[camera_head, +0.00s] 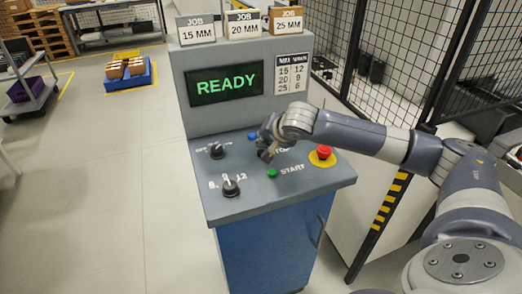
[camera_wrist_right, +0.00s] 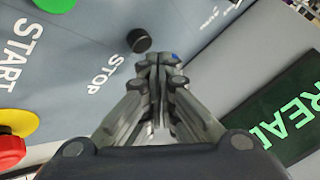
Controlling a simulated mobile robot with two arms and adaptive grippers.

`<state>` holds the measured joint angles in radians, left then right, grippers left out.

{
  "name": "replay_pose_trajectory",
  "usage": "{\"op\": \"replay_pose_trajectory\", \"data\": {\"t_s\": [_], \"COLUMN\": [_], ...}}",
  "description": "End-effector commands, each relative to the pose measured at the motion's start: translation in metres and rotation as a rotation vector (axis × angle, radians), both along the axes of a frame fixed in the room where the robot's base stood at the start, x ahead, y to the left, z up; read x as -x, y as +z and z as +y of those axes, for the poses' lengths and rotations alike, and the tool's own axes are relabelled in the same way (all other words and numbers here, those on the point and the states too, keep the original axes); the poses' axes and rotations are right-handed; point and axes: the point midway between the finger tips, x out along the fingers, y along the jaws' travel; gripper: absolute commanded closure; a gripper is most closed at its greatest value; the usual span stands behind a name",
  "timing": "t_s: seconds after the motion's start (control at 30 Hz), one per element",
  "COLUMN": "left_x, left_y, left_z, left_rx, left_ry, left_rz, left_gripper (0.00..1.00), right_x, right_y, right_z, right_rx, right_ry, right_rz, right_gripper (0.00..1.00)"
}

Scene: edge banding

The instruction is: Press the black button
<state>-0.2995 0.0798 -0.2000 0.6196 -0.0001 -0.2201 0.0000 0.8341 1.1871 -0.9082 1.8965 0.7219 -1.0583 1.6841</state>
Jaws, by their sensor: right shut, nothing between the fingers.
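The black button (camera_wrist_right: 139,40) stands on the grey panel beside the STOP label in the right wrist view. In the head view it cannot be made out, as my right gripper and wrist cover that area. My right gripper (camera_head: 265,152) is over the panel, above the green START button (camera_head: 272,173). In the wrist view its fingertips (camera_wrist_right: 158,60) are together and empty, just beside the black button. Whether they touch it, I cannot tell. The control console (camera_head: 200,114) has a screen (camera_head: 226,83) reading READY. My left gripper is not in view.
A red emergency button (camera_head: 324,151) on a yellow base is at the panel's right. A blue button (camera_head: 252,136) is near the gripper. Two black knobs (camera_head: 216,151) (camera_head: 231,188) are at the left. JOB signs (camera_head: 244,24) stand on top. Mesh fencing is behind at right.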

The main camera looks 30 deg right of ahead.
Motion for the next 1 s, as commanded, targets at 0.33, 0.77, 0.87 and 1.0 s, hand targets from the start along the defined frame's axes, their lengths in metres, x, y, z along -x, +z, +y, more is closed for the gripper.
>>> {"op": "replay_pose_trajectory", "data": {"t_s": [0.33,0.77,0.87,1.0], "left_x": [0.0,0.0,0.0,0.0], "left_y": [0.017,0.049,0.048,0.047], "left_z": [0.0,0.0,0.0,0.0], "left_rx": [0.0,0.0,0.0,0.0], "left_ry": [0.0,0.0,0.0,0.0], "left_rz": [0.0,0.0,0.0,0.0], "left_gripper": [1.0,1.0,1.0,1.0], "right_x": [0.0,0.0,0.0,0.0], "right_y": [0.018,0.052,0.05,0.05], "right_z": [0.0,0.0,0.0,0.0], "right_rx": [-0.001,0.0,0.0,0.0], "right_ry": [-0.001,0.0,0.0,0.001], "right_rz": [-0.001,0.0,0.0,-0.001], "right_gripper": [1.0,1.0,1.0,1.0]}}
